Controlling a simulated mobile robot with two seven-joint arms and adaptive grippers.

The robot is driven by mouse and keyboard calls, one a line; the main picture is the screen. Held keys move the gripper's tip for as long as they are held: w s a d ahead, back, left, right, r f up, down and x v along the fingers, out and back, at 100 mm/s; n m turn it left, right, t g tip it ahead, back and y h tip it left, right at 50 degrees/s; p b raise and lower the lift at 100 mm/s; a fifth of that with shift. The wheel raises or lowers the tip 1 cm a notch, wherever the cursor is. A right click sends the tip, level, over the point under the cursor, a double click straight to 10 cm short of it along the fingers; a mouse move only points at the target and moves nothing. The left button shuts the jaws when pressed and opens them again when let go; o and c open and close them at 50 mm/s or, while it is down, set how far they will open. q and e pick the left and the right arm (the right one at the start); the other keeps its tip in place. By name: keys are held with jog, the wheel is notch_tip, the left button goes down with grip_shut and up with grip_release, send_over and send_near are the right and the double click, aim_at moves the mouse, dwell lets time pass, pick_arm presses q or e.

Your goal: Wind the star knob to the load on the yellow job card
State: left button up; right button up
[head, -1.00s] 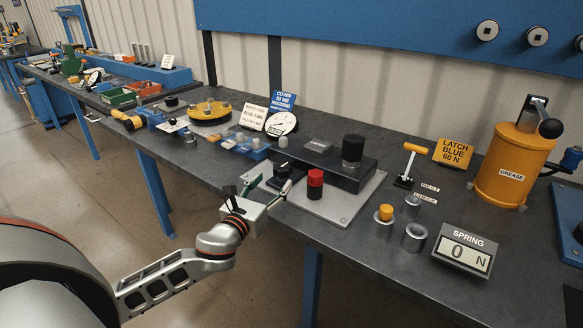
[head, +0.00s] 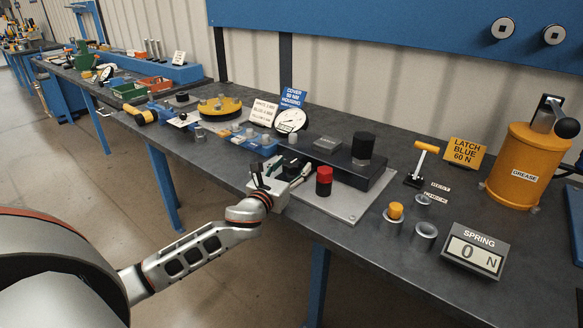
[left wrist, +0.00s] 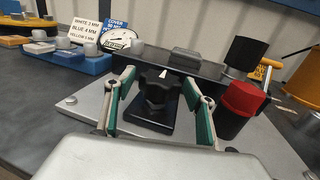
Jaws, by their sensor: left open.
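The black star knob (left wrist: 158,90) stands on a dark block on the pale plate, in the middle of the left wrist view. My left gripper (left wrist: 160,100) is open, its green-padded fingers apart on either side of the knob; I cannot tell whether they touch it. In the head view my left gripper (head: 282,172) is over the plate's left end and hides the knob. The yellow job card (head: 465,152) reads "LATCH BLUE 60 N". The spring display (head: 474,250) reads 0 N. My right gripper is not in view.
A red-capped post (head: 324,181) stands close right of my left gripper, with a tall black knob (head: 362,147) behind it. A small yellow-capped cylinder (head: 394,212), an empty metal ring (head: 425,236) and a yellow grease can (head: 522,160) stand further right.

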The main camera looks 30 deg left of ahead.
pick_arm(q)
jog(key=c, duration=1.1)
jog(key=shift+c, duration=0.2)
